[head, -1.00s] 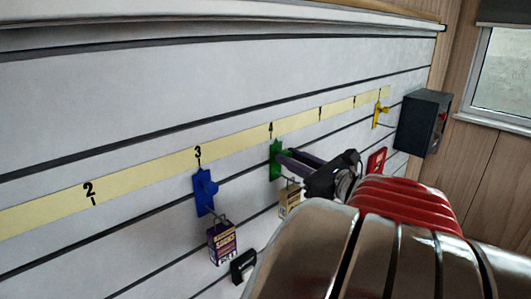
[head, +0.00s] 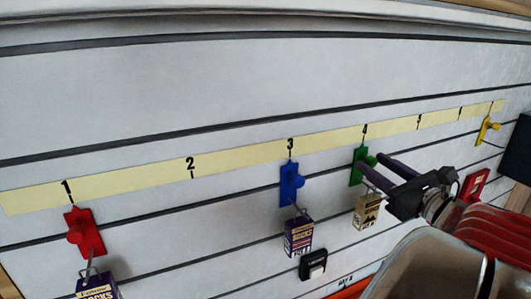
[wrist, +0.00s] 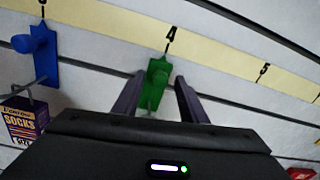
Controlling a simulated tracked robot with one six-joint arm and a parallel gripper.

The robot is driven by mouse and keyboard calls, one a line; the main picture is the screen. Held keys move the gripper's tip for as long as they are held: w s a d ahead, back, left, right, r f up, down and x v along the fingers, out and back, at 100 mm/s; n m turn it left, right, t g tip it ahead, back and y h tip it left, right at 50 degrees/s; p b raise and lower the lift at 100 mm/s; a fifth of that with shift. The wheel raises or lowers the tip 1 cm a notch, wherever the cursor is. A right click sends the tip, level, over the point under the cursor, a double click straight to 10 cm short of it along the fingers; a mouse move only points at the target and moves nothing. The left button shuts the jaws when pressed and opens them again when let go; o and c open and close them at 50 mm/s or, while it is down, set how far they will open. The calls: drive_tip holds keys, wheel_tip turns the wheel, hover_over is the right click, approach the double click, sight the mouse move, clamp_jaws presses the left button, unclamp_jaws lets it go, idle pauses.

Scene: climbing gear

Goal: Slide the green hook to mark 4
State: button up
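The green hook (head: 357,167) hangs on a slot of the white slatted wall, just below mark 4 (head: 365,132) on the yellow strip. Its top lies about under the mark's tick. A pale packet (head: 367,210) hangs from it. My gripper (head: 373,168) reaches in from the right, its fingertips close to the green knob. In the wrist view, the fingers stand on either side of the green hook (wrist: 157,83) with visible gaps, so my gripper (wrist: 159,80) looks open. The hook's lower end is partly hidden behind my gripper body.
A blue hook (head: 291,186) with a socks packet (head: 298,237) is under 3. A red hook (head: 84,233) is under 1, also carrying a packet. A yellow hook (head: 487,129) is far right. A black holder (head: 313,264) and red tag (head: 473,185) sit lower.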

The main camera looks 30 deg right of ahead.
drive_tip(key=s+a, duration=0.1)
drive_tip(key=s, duration=1.2)
drive_tip(key=shift+s+a, duration=0.2)
drive_tip(key=shift+s, duration=0.2)
drive_tip(key=shift+f, duration=0.1)
idle(0.5)
